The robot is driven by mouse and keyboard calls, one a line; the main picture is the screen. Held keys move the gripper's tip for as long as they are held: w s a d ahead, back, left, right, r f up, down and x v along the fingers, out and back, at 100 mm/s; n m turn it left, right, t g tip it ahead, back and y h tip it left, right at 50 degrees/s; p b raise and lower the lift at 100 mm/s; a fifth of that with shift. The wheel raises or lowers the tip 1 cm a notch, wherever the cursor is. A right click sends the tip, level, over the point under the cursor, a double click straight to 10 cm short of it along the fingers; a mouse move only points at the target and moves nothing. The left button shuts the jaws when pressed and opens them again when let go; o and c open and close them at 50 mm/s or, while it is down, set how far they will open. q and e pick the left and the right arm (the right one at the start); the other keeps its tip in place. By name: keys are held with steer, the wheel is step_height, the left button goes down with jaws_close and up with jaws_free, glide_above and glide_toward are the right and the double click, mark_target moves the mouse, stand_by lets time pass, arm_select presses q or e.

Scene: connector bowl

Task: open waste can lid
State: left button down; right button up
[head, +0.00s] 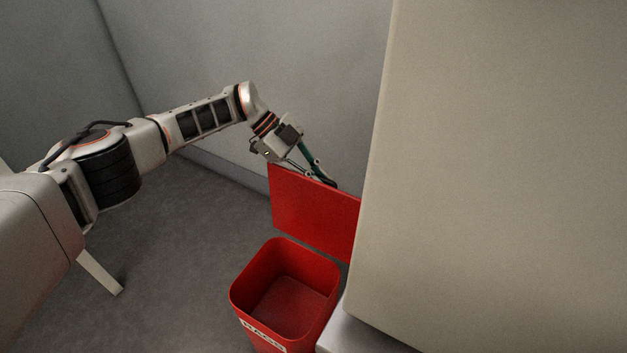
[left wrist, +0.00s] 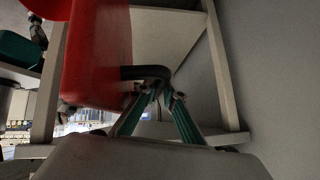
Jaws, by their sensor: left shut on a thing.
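The red waste can (head: 285,285) stands on the floor with its mouth uncovered and its inside visible. Its red lid (head: 315,212) stands raised, nearly upright, behind the opening. My left gripper (head: 328,181) is shut on the lid at its top edge. In the left wrist view the lid (left wrist: 95,50) is a red panel, and the fingers (left wrist: 155,86) meet at a dark piece by its edge. The exact grip is hard to make out there. My right gripper is in neither view.
A large beige panel (head: 490,180) blocks the right side close to the can and lid. A pale ledge (head: 345,325) is beside the can. Grey walls (head: 300,60) stand behind.

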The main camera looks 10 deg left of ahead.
arm_select(q)
steer(key=shift+w+d+f, duration=0.15)
steer(key=shift+w+d, duration=0.05)
steer(key=shift+w, duration=0.25)
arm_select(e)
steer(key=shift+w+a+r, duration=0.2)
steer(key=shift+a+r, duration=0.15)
arm_select(q)
steer(key=c, duration=2.1)
jaws_free()
steer(key=shift+c, duration=0.2)
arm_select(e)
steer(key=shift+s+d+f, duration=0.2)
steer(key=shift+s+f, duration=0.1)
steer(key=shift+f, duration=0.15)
arm_select(q)
steer(key=v, duration=1.2)
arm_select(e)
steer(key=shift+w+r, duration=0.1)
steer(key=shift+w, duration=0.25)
